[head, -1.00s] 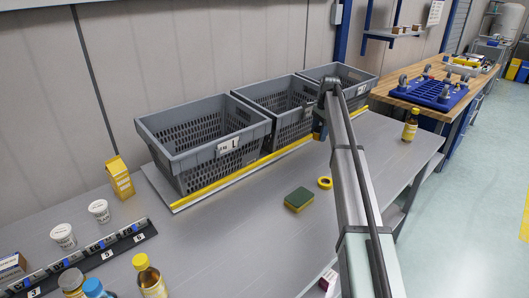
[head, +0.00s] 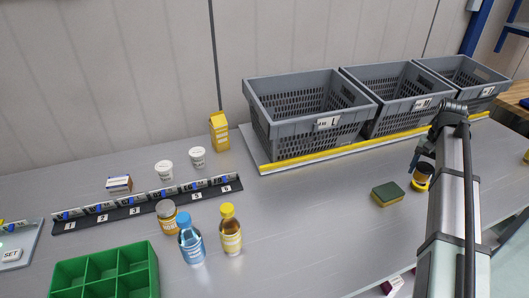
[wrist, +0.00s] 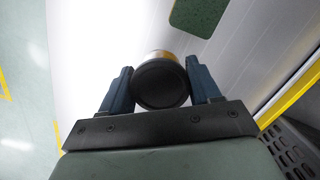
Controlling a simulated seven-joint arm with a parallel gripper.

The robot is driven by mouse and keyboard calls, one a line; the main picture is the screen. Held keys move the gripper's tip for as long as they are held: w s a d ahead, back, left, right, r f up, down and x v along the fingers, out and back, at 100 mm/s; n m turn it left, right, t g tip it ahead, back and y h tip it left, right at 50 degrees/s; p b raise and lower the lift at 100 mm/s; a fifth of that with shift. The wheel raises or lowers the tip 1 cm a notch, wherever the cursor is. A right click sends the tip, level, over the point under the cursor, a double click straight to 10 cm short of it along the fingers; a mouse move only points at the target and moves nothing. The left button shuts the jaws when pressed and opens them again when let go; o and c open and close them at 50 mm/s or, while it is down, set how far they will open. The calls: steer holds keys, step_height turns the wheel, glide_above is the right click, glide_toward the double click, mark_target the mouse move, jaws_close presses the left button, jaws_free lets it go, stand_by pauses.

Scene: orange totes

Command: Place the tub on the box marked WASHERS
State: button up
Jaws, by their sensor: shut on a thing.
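My gripper (head: 417,162) is shut on a short round container with a dark end and a gold-yellow side (wrist: 160,82), above the table right of the sponge. Its label is hidden, so I cannot tell whether it is the tub. In the wrist view the dark round end faces the camera between the two blue fingers. Two white lidded tubs, one left (head: 164,171) and one right (head: 197,157), stand upright behind the numbered rail. A small white, blue and orange box (head: 120,185) is at the rail's back left. I cannot read WASHERS on any box.
A green-yellow sponge (head: 387,194) lies left of my gripper. Grey crates (head: 325,124) line the back behind a yellow strip. A blue bottle (head: 191,240), a yellow-capped bottle (head: 230,230), an orange jar (head: 168,217) and a green divided tray (head: 105,270) stand at the front left. The middle table is clear.

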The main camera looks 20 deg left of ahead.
steer(key=s+a+n, duration=0.1)
steer(key=s+a, duration=0.1)
steer(key=s, duration=0.2)
steer(key=s+a+f+n, duration=0.1)
steer(key=s+a, duration=0.1)
steer(key=s, duration=0.2)
steer(key=s+a+n, duration=0.2)
steer(key=s, duration=0.2)
steer(key=shift+s+a+f+h, duration=0.1)
steer(key=shift+a+f+h, duration=0.2)
steer(key=shift+a, duration=0.1)
steer(key=s+a+r+n, duration=0.1)
steer(key=s+a+n, duration=0.2)
steer(key=a, duration=1)
steer(key=s+a+n, duration=0.2)
steer(key=a, duration=1.2)
step_height(320, 180, up, 8)
steer(key=m, duration=0.3)
glide_above(117, 181)
steer(key=shift+w+a+f, duration=0.1)
steer(key=shift+w+f, duration=0.05)
steer(key=shift+f, duration=2.35)
steer(key=shift+w+a+f, duration=0.1)
steer(key=shift+f, duration=2.4)
steer(key=shift+f, duration=0.15)
